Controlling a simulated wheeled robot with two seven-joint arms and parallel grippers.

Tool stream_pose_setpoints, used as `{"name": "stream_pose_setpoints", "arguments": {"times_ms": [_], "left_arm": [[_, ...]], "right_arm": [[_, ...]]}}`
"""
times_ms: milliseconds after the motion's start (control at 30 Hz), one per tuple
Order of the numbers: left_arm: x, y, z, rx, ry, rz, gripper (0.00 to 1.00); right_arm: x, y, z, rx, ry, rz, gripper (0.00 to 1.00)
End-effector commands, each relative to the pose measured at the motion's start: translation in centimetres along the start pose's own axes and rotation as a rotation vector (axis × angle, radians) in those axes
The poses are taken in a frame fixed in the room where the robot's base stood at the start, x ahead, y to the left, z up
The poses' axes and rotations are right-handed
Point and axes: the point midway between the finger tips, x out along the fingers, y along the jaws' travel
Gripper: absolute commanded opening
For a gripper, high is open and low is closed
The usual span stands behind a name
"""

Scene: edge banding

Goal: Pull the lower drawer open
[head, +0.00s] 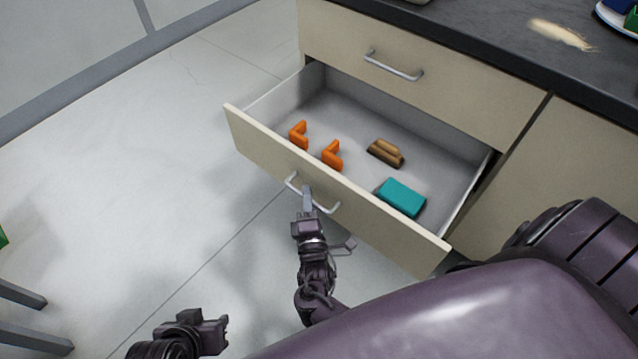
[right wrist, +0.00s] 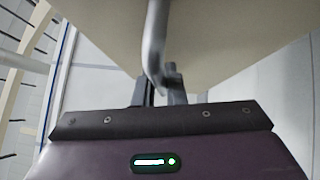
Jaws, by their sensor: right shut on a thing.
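The lower drawer (head: 330,190) is pulled well out of the cabinet, and its inside shows. Its metal bar handle (head: 325,208) is on the front panel. My right gripper (head: 307,195) is shut on this handle. In the right wrist view the handle (right wrist: 154,45) runs down to the fingers (right wrist: 160,95), below the beige drawer front (right wrist: 230,35). My left gripper (head: 222,335) is low in the head view, over the floor and away from the drawer. Whether its jaws are open is unclear.
In the drawer lie two orange brackets (head: 299,135) (head: 333,155), a brown brush-like block (head: 386,152) and a teal box (head: 402,197). The upper drawer (head: 430,80) is closed under a dark worktop (head: 480,40).

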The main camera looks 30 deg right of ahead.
Motion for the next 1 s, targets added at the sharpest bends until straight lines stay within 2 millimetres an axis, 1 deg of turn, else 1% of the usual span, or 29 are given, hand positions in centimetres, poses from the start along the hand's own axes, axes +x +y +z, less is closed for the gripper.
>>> {"name": "stream_pose_setpoints", "arguments": {"times_ms": [33,100,300,767,800,933,1000], "left_arm": [[-0.1,-0.1,0.0,-0.002,-0.006,-0.002,0.36],[-0.2,-0.2,0.1,-0.004,-0.016,-0.005,0.36],[-0.3,-0.4,0.3,-0.007,-0.029,-0.008,0.36],[-0.2,-0.6,0.4,-0.009,-0.033,-0.012,0.36],[-0.2,-0.6,0.3,-0.009,-0.033,-0.012,0.36],[-0.2,-0.6,0.3,-0.009,-0.032,-0.013,0.36],[-0.2,-0.6,0.3,-0.009,-0.031,-0.013,0.36]], "right_arm": [[-0.6,0.1,-0.5,0.000,-0.001,-0.004,0.00],[-1.2,0.3,-1.1,0.000,0.000,-0.003,0.00],[-2.3,0.5,-2.2,-0.001,-0.001,-0.003,0.00],[-2.5,0.6,-2.4,-0.001,-0.002,-0.001,0.00],[-2.5,0.6,-2.4,-0.001,-0.002,-0.002,0.16],[-2.5,0.6,-2.4,-0.001,-0.002,-0.001,0.32],[-2.5,0.6,-2.4,0.000,-0.001,-0.001,0.32]]}}
